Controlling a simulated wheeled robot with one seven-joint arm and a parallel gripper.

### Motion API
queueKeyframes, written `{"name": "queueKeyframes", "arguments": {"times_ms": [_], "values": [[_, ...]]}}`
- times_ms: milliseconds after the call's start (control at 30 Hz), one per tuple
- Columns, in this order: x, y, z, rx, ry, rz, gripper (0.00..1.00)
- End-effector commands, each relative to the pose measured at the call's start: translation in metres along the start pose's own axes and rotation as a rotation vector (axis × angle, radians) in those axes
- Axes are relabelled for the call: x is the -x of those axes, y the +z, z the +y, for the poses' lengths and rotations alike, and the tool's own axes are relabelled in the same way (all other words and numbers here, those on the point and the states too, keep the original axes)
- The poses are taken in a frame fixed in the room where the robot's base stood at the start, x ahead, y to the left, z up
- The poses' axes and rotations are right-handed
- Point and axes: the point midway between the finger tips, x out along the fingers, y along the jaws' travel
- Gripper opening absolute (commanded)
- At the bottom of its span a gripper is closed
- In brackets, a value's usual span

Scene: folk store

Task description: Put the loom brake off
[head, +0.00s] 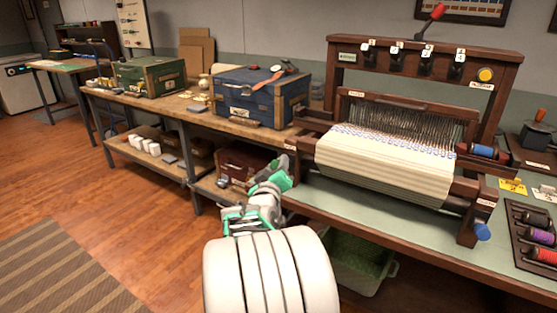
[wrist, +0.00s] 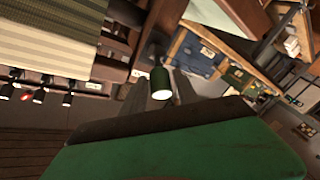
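The loom (head: 395,150) stands on the bench with striped cloth on it; its cloth (wrist: 50,40) also shows at upper left in the wrist view. A lever with a red knob (head: 438,11) rises from its top, and a blue knob (head: 482,232) sits at its lower right. My gripper (head: 284,162) is by the loom's left front side. In the wrist view, a dark green cylindrical handle (wrist: 160,83) lies between my two dark, spread fingers; contact cannot be told. Which part is the brake cannot be read from the small labels.
A blue chest (head: 258,97) stands on the bench left of the loom, with a green chest (head: 150,77) farther left. A green crate (head: 357,265) is below the bench. Spools (head: 535,235) lie at the right.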

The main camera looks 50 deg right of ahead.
Motion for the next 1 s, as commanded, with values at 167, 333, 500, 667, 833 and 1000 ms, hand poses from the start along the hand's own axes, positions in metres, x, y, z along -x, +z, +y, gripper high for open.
{"name": "queueKeyframes", "arguments": {"times_ms": [167, 333, 500, 667, 833, 1000], "values": [[-0.031, 0.001, 0.0, 0.0, 0.0, -0.001, 0.36], [-0.039, 0.0, -0.001, -0.002, -0.002, 0.001, 0.36], [-0.039, -0.001, -0.001, -0.002, -0.002, 0.001, 0.36], [-0.039, -0.001, -0.001, -0.002, -0.002, 0.001, 0.23], [-0.039, -0.001, -0.001, -0.002, -0.002, 0.0, 0.09], [-0.039, -0.001, -0.001, -0.002, -0.003, 0.0, 0.0]]}}
